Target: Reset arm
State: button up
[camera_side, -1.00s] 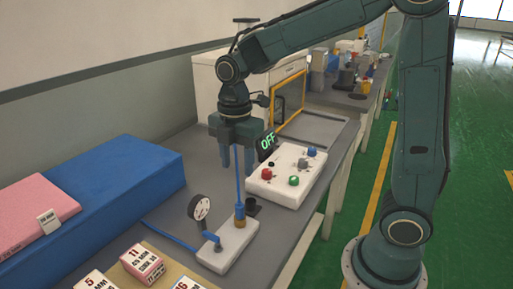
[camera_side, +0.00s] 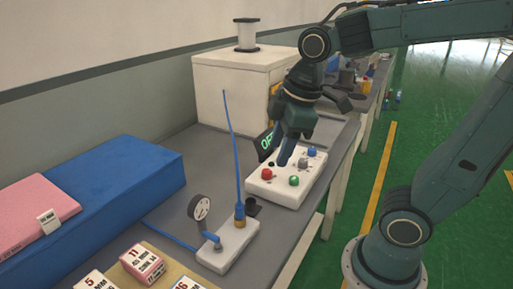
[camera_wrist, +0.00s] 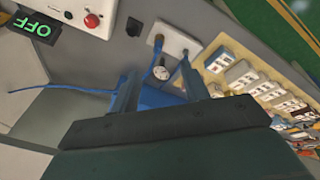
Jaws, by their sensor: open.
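My gripper (camera_side: 284,150) is tilted in the side view, with its fingers in front of the button box. It is open and holds nothing that I can see. In the wrist view my gripper (camera_wrist: 155,80) shows two dark fingers with a gap between them. The white button box (camera_side: 262,187) has red, green, grey and blue knobs, and stands on the grey table (camera_side: 180,218). The sign behind it reads OFF, and the OFF sign (camera_wrist: 35,24) also shows in the wrist view.
A white pump block (camera_side: 228,243) carries a dial gauge (camera_side: 199,207) and an upright blue hose (camera_side: 233,150). A blue mattress (camera_side: 120,172) and a pink one (camera_side: 35,212) lie at left. Numbered boxes (camera_side: 143,262) stand in front. A white machine (camera_side: 235,90) stands behind.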

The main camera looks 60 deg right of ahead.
jog(key=s+m+t, duration=0.2)
jog(key=s+m, duration=0.5)
jog(key=shift+s+d+r+m, duration=0.15)
jog(key=shift+d+m, duration=0.2)
jog(key=shift+m, duration=0.05)
